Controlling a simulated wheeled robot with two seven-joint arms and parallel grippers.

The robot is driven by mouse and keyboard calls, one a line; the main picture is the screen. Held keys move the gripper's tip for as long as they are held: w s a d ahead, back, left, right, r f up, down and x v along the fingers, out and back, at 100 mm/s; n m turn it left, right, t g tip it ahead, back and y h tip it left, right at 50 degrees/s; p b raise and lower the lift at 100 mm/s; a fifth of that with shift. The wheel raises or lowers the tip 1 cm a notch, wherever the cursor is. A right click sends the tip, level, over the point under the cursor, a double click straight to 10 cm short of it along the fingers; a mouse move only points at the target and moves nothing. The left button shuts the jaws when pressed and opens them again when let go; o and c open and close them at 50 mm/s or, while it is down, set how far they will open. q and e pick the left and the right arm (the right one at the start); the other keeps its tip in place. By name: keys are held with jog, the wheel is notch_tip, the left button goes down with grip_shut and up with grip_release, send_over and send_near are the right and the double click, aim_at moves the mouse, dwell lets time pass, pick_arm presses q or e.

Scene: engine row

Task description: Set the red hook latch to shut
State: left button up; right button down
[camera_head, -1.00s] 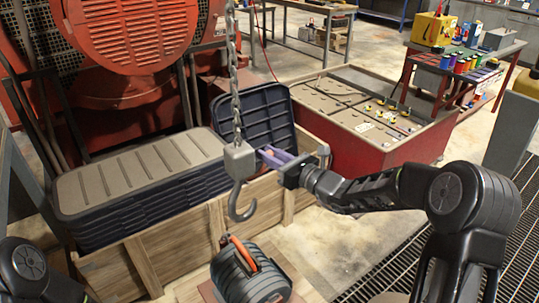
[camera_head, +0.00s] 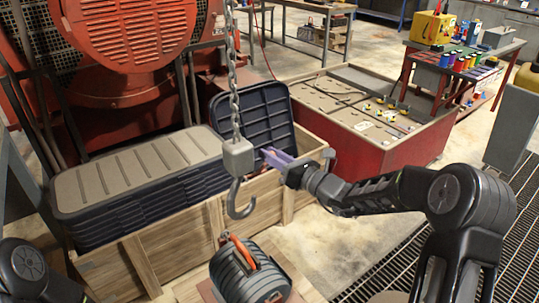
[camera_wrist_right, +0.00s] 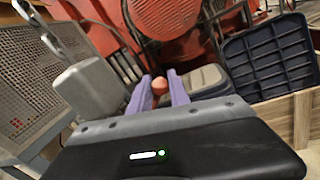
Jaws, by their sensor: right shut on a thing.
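A grey steel hook (camera_head: 240,200) hangs below a grey block (camera_head: 238,157) on a chain. The block also shows in the right wrist view (camera_wrist_right: 92,88), left of my fingers. My right gripper (camera_head: 268,156) has its purple fingers beside the block's right side, above the hook's bend. In the right wrist view, my right gripper (camera_wrist_right: 160,87) is shut on a small rounded red-orange piece, which looks like the red latch (camera_wrist_right: 159,85). In the head view I cannot make the latch out at the fingers. My left gripper is out of view.
A dark ribbed load with an orange handle (camera_head: 243,252) stands below the hook. A wooden crate (camera_head: 180,243) holds stacked dark trays (camera_head: 140,175) behind it. A red cabinet (camera_head: 375,155) stands behind my right forearm.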

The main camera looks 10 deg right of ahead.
notch_tip(320, 180, down, 10)
jog(key=a+m+t+h, duration=0.1)
jog(key=m+t, duration=0.1)
jog(key=m, duration=1.2)
jog(key=shift+s+a+t+h, duration=0.2)
jog(key=shift+s+t+h, duration=0.1)
jog(key=shift+t, duration=0.1)
jog(key=shift+a+f, duration=0.1)
jog(key=shift+f, duration=0.1)
jog(key=c, duration=1.4)
grip_release()
jog(key=shift+c, duration=0.2)
jog(key=shift+o, duration=1)
jog(key=shift+r, duration=0.15)
